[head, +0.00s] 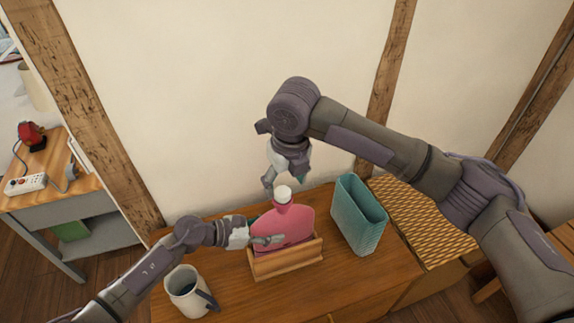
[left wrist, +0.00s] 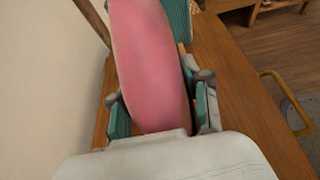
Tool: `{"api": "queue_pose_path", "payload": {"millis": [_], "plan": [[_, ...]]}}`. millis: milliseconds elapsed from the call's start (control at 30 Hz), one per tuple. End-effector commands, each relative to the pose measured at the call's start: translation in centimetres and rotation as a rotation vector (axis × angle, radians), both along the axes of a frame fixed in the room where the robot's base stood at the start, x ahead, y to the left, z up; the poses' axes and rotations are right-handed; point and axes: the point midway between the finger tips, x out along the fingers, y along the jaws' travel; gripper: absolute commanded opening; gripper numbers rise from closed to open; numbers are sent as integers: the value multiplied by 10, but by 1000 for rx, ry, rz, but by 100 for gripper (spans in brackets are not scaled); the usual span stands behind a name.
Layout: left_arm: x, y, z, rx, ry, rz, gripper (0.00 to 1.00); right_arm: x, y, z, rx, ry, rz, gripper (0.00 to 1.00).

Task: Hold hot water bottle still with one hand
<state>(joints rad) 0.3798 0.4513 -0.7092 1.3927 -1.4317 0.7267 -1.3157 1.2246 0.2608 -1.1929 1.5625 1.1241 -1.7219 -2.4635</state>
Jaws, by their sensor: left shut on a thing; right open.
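The pink hot water bottle (head: 290,224) stands upright in a wooden holder (head: 286,264) on the wooden cabinet top, with its white cap (head: 282,194) at the top. My left gripper (head: 264,239) is shut on the bottle's body from the left. In the left wrist view, the pink bottle (left wrist: 150,60) fills the space between the left gripper's teal-padded fingers (left wrist: 160,112). My right gripper (head: 285,178) is open and points down just above the white cap. I cannot tell whether its fingertips touch the cap.
A teal ribbed bin (head: 358,222) stands right of the bottle. A white mug (head: 186,292) with a dark handle stands at the front left. A woven-top surface (head: 425,222) lies to the right. A side table (head: 75,180) with a red object is at the far left. The wall is behind.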

Motion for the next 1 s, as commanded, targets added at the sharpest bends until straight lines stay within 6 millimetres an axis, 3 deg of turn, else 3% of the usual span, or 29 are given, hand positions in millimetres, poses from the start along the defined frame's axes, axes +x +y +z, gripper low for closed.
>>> {"api": "queue_pose_path", "payload": {"millis": [100,267,667,1000], "plan": [[1,2,-1,3,-4,3,0,2,1,-19,0,2,-2,69],[1,1,-1,3,-3,3,0,4,3,-34,1,1,-1,69],[1,1,-1,3,-3,3,0,5,3,-39,1,0,0,69],[1,1,-1,3,-1,2,0,5,3,-39,1,-1,-1,12]]}}
